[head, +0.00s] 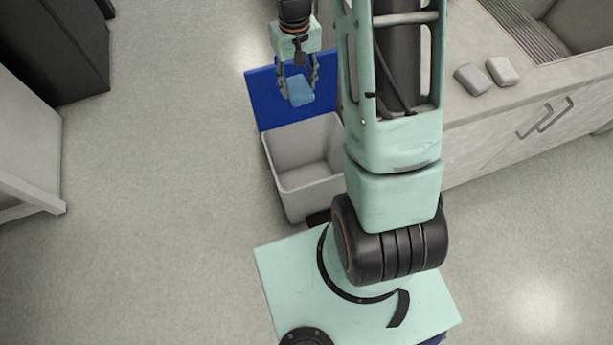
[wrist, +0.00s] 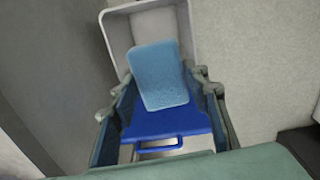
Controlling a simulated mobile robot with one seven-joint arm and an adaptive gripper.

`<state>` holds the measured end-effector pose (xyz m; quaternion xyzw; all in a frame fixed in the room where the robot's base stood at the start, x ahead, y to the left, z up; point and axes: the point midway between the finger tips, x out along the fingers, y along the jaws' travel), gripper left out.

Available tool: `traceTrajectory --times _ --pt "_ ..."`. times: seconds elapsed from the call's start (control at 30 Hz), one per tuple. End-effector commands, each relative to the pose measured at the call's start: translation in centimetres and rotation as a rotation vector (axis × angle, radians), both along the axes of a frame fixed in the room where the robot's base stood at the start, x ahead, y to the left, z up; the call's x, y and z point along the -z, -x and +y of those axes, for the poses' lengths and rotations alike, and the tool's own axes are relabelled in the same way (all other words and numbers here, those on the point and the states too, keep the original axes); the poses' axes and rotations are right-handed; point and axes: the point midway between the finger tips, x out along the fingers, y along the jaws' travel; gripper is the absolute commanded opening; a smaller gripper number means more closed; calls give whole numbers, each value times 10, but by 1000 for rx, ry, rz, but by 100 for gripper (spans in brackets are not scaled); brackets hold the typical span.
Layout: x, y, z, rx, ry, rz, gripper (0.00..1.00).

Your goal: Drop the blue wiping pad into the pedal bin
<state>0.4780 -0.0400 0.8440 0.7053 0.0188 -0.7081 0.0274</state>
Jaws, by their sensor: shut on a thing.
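The blue wiping pad (head: 299,89) is a light blue block. My gripper (head: 298,88) is shut on it and holds it in the air. In the head view the pad shows in front of the raised dark blue lid (head: 262,97) of the pedal bin (head: 291,200). The bin is a pale grey open box on the floor, and its inside looks empty where I can see it. In the wrist view the pad (wrist: 158,76) is between the fingers, with the blue lid (wrist: 170,130) and the bin's pale rim (wrist: 110,42) behind it. Part of the bin's right side is hidden by my arm.
A counter (head: 470,125) with a sink stands at the right. Two pale grey pads, a left one (head: 471,79) and a right one (head: 502,71), lie on it. A dark cabinet (head: 55,45) and a white unit (head: 25,150) stand at the left. The floor left of the bin is clear.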

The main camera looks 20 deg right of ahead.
Motion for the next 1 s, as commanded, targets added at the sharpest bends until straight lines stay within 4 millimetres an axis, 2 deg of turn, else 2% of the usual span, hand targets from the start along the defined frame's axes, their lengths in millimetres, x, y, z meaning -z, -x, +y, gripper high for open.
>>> traceTrajectory --times 0.03,0.4,0.5,0.6,0.7,1.0 --pt "33 -2 -6 -4 -1 3 23" --pt "169 -16 -41 -63 -5 3 23" --pt "199 -19 -49 -77 -7 1 23" --pt "220 -20 -55 -87 -9 0 23" --pt "234 -22 -59 -96 -12 -1 23" --pt "249 -22 -61 -100 -13 -2 23"
